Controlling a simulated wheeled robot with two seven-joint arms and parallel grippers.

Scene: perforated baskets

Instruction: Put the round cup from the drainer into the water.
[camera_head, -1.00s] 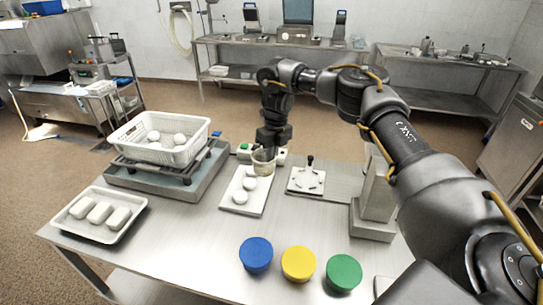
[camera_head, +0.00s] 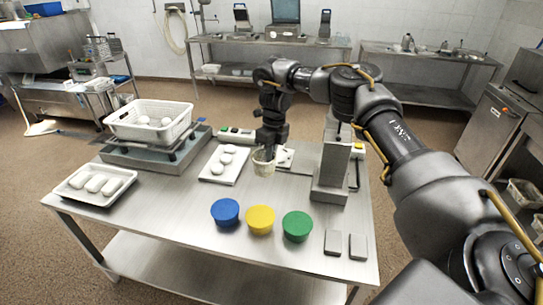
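My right gripper (camera_head: 268,150) points down over the table and is shut on a small pale round cup (camera_head: 264,163). The cup looks upright, just right of a white board; I cannot tell whether it touches the table. A white perforated basket (camera_head: 128,131) holding white rounded pieces (camera_head: 153,121) stands on a dark rack over a grey basin (camera_head: 194,150) at the table's left back. Any water in the basin cannot be made out. My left gripper is not in view.
The white board (camera_head: 207,178) carries round white pieces. A white tray (camera_head: 119,193) with oblong pieces lies front left. A grey upright block (camera_head: 334,168) stands right of the cup.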

